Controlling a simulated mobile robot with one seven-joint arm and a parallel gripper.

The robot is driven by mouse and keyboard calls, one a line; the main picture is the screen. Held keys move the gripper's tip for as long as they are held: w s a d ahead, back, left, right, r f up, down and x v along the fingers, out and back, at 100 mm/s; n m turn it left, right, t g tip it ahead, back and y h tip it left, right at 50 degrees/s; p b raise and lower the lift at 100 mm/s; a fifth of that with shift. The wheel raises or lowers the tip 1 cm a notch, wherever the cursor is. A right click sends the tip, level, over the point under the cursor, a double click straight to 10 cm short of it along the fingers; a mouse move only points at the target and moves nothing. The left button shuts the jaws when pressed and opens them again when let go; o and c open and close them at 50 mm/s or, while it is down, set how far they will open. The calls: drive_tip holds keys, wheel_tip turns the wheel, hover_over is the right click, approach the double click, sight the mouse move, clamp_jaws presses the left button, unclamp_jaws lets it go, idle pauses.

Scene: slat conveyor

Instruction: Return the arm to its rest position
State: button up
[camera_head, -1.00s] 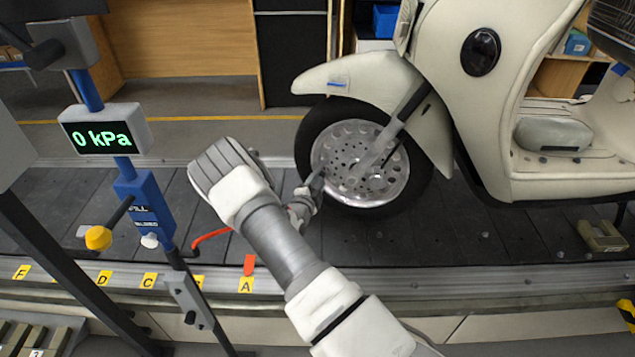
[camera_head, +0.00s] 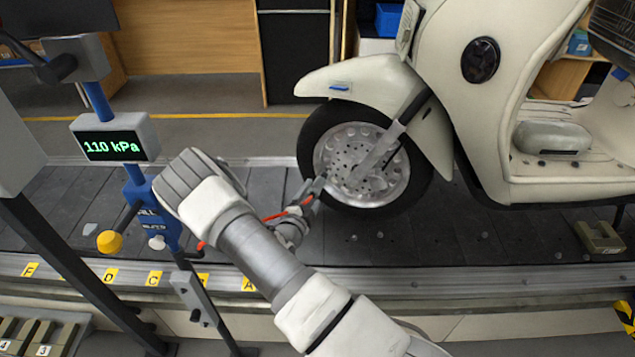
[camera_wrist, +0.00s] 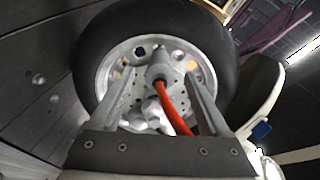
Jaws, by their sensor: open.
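My gripper (camera_head: 318,186) is at the left side of the scooter's front wheel (camera_head: 362,165), with my arm reaching up from the bottom of the head view. In the wrist view my gripper (camera_wrist: 160,78) is open, one finger on each side of a grey hose fitting (camera_wrist: 160,70). An orange hose (camera_wrist: 173,105) runs from that fitting down between the fingers. The fitting is in front of the wheel's perforated disc; whether it touches the wheel is hidden. In the head view the orange hose (camera_head: 272,216) passes partly behind my arm.
The cream scooter (camera_head: 440,110) stands on the dark slat conveyor (camera_head: 480,230). A blue post with a display (camera_head: 115,139) reading 110 kPa and a yellow knob (camera_head: 109,241) stands left of my arm. Yellow letter tags (camera_head: 155,278) line the conveyor's front edge.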

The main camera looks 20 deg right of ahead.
drive_tip(key=p+v, duration=0.2)
drive_tip(key=v, duration=0.7)
drive_tip(key=s+d+r+m+g, duration=0.2)
drive_tip(key=s+r+m+g, duration=0.25)
drive_tip(key=r+m, duration=0.5)
drive_tip(key=s+d+r+m+g+y, duration=0.15)
drive_tip(key=s+r+m+g, duration=0.35)
drive_tip(key=m, duration=0.7)
drive_tip(key=s+d+r+m+g, duration=0.3)
drive_tip(key=s+r+m, duration=0.3)
drive_tip(key=r+m, duration=0.4)
drive_tip(key=s+a+r+m+t+y, duration=0.6)
drive_tip(key=s+a+r+m+y, duration=0.4)
drive_tip(key=m, duration=0.9)
wheel_tip(320, 180, up, 19)
drive_tip(key=h+p, duration=0.1)
drive_tip(key=p, duration=1.6)
drive_tip(key=shift+s+a+p, duration=0.3)
drive_tip(key=shift+a+p, duration=0.1)
drive_tip(key=shift+a, duration=0.05)
